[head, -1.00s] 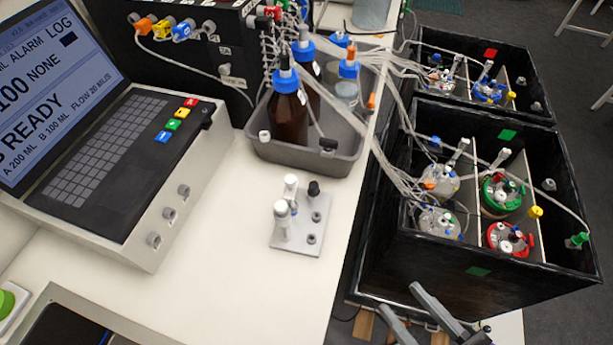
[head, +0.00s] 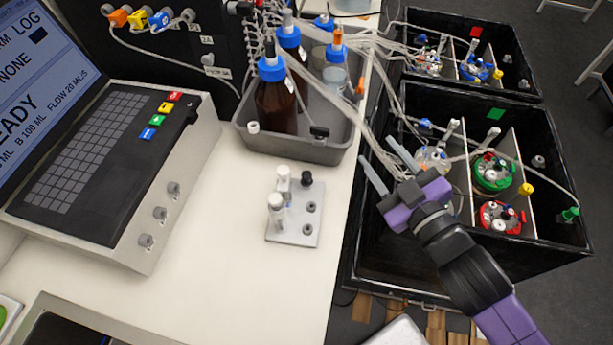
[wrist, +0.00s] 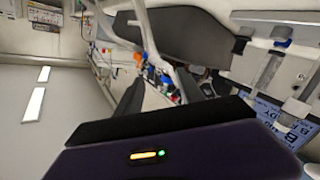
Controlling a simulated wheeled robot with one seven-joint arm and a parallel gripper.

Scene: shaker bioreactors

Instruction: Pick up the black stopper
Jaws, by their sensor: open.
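A small black stopper (head: 306,178) stands at the back right of a light grey plate (head: 291,239) on the white bench. Two white-capped vials stand at the plate's left side, and grey ring-like fittings sit at its right. My gripper (head: 377,148) is open and empty, with its fingers apart. It is to the right of the plate, past the bench edge, and shows over the near black box. In the wrist view the stopper cannot be made out.
A grey tray (head: 330,152) with brown bottles stands behind the plate; a black clip-like piece (head: 319,131) is at its front rim. Black boxes (head: 430,268) with tubed vessels stand right. A console (head: 150,245) is left.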

